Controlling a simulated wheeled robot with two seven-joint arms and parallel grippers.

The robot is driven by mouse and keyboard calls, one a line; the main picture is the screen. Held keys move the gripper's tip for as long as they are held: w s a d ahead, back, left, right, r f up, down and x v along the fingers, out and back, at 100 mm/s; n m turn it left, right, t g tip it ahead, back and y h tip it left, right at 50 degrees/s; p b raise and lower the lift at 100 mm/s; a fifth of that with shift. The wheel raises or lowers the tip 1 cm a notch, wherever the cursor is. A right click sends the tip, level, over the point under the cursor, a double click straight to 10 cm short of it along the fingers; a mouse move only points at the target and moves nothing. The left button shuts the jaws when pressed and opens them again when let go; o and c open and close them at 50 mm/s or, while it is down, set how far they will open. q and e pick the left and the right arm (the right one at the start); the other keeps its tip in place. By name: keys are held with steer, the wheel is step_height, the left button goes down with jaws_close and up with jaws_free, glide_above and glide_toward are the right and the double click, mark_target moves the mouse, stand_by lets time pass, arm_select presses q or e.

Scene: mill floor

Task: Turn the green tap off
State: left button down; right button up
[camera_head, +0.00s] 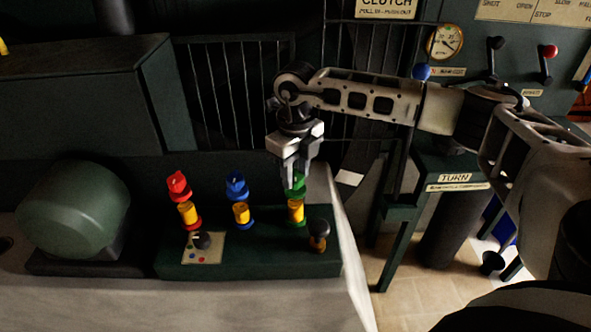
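The green tap (298,186) is the rightmost of three coloured taps on a dark green base block. It has a green top, a yellow body and a green ring at its foot. My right gripper (297,176) points down over it, with its fingers at the green top and hiding part of it. I cannot tell whether the fingers press on the top or stand just apart from it. My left gripper is not in view.
A red tap (178,186) and a blue tap (237,187) stand to the left on the base block (262,262). A black-knobbed lever (318,232) is close on the right. A rounded green housing (75,210) stands far left. Railings (235,90) rise behind.

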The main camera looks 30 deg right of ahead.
steer(key=m, duration=0.4)
steer(key=shift+m+b, duration=0.3)
steer(key=shift+m, duration=0.1)
steer(key=m, duration=0.4)
steer(key=shift+m, duration=0.3)
steer(key=m, duration=0.4)
steer(key=shift+r, duration=0.1)
steer(key=shift+w+m+p, duration=0.1)
steer(key=shift+m+p, duration=0.3)
steer(key=shift+m, duration=1.8)
steer(key=o, duration=1)
